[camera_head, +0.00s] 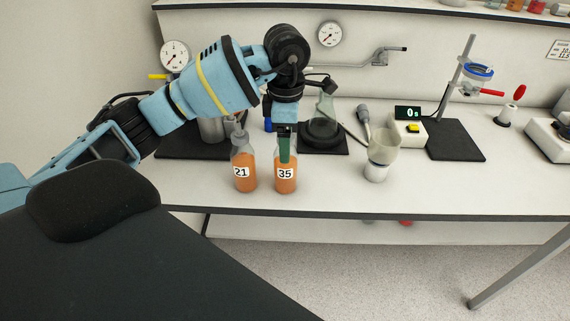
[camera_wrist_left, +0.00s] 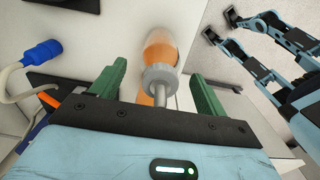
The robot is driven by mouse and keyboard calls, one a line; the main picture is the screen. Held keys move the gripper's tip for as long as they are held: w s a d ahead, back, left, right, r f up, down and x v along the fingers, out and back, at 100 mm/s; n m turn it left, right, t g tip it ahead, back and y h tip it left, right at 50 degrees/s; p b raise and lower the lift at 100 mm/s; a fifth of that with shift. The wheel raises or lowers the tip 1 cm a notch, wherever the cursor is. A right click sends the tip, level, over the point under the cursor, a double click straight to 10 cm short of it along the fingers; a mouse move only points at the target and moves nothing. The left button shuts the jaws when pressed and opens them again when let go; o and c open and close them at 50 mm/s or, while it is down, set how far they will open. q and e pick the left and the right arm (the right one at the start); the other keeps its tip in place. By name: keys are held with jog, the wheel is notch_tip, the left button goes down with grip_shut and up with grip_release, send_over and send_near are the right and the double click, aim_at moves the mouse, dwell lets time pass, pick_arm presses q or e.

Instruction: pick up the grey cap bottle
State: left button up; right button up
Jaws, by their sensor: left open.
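Two bottles of orange juice stand side by side on the white bench: bottle 21 (camera_head: 243,180) with a grey top on the left, and bottle 35 (camera_head: 285,184) on the right. My left gripper (camera_head: 286,156) points down over bottle 35, its green finger in front of the glass; the top of that bottle is hidden behind the gripper. In the left wrist view a bottle's grey cap (camera_wrist_left: 160,80) with a thin stem lies between the two parted green fingers, with gaps on both sides. The jaws are open and hold nothing. My right gripper is not visible.
A flask on a black mat (camera_head: 325,146) stands behind and right of bottle 35. A glass beaker (camera_head: 380,158) stands farther right, near a digital timer (camera_head: 408,113). The bench's front edge (camera_head: 400,215) is close; the bench front between bottle 35 and the beaker is clear.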

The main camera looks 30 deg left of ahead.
pick_arm(q)
jog(key=shift+f, duration=0.5)
jog(key=c, duration=1.6)
jog(key=shift+o, duration=0.2)
jog(key=shift+r, duration=0.1)
